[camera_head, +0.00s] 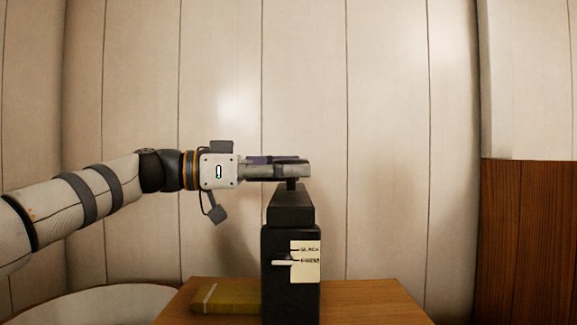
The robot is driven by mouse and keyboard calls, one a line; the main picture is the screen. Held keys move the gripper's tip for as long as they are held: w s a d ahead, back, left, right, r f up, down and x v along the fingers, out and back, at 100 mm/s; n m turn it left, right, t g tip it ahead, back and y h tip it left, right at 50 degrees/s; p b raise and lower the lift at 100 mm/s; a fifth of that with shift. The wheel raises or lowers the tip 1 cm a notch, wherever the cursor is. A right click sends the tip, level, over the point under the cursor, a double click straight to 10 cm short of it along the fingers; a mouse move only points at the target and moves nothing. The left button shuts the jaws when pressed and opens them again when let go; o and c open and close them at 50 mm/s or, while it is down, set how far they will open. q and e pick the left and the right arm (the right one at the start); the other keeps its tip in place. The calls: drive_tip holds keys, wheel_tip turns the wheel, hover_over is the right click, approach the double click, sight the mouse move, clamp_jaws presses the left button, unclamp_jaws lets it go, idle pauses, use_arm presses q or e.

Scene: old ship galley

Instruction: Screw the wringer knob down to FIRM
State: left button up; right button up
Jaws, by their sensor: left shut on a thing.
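The wringer (290,238) is a dark upright block on the wooden table, with a narrower top block. A pale label (306,270) on its face reads SLACK above and FIRM below. A light pointer (282,262) at the label's left edge sits level with the FIRM line, or very close to it. My left gripper (292,170) reaches in from the left, level, over the wringer's top. It is shut on the wringer knob, which is mostly hidden by the fingers; a short dark stem (291,184) shows beneath. My right gripper is not in view.
The wooden table (375,298) has a yellow-olive block or book (222,297) left of the wringer. A pale round rim (100,300) shows at the lower left. A panelled wall stands behind, with brown wood panelling (530,240) at right. The table right of the wringer is clear.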

use_arm(q)
drive_tip(key=shift+g, duration=0.3)
idle(0.4)
drive_tip(key=o, duration=1.2)
drive_tip(key=a, duration=0.4)
drive_tip(key=s+a, duration=0.1)
drive_tip(key=a, duration=0.3)
drive_tip(key=s+a, duration=0.1)
drive_tip(key=a, duration=0.2)
drive_tip(key=shift+a, duration=0.4)
